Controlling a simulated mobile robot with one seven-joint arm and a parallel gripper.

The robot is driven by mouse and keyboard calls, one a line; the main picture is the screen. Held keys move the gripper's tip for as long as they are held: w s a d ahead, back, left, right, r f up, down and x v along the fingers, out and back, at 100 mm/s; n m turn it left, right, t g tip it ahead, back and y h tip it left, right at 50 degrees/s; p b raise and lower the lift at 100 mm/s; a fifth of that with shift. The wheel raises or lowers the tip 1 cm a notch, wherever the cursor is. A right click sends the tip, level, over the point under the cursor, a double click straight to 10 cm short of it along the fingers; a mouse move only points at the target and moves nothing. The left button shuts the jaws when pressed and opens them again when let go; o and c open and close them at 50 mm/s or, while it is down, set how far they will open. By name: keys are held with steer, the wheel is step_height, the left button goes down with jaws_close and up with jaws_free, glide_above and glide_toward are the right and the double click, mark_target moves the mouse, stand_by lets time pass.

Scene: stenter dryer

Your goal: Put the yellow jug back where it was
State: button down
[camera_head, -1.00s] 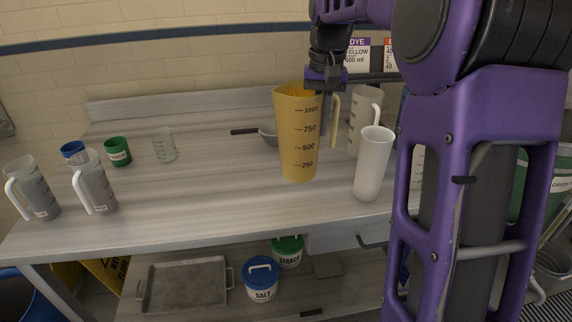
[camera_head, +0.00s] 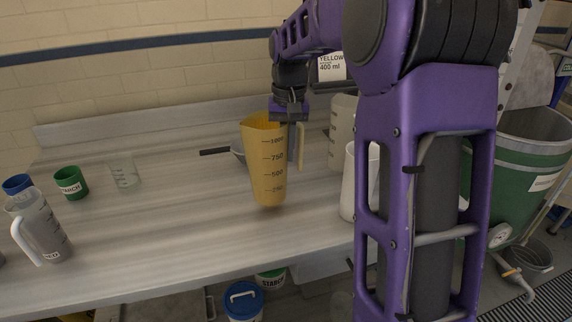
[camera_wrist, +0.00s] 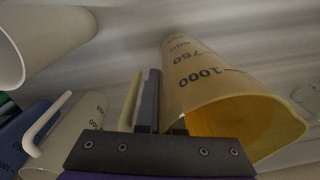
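The tall yellow jug (camera_head: 266,165), marked in black, stands nearly upright over the metal table, leaning slightly. A shadow lies close under its base; I cannot tell whether it touches the table. My gripper (camera_head: 291,130) is at its rim on the handle side. In the wrist view, the yellow jug (camera_wrist: 205,85) has one dark finger of my gripper (camera_wrist: 165,110) between its wall and handle. The other finger is mostly hidden at the rim, and the gripper looks closed on the wall. The jug is open at the top, and its inside is only partly seen.
Close to the right stand a white cup (camera_head: 349,190) and a translucent measuring jug (camera_head: 342,125), partly behind my arm. A dark-handled pan (camera_head: 237,151) lies behind the yellow jug. The metal table (camera_head: 170,225) is clear to the left, before a clear beaker (camera_head: 124,172) and green cup (camera_head: 70,182).

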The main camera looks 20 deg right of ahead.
steer(key=shift+f, duration=1.55)
steer(key=c, duration=1.1)
jaws_free()
steer(key=shift+f, duration=0.1)
step_height(320, 180, up, 12)
steer(key=shift+d+r+p, duration=0.1)
steer(key=shift+d+p, duration=0.05)
steer(key=shift+p, duration=0.65)
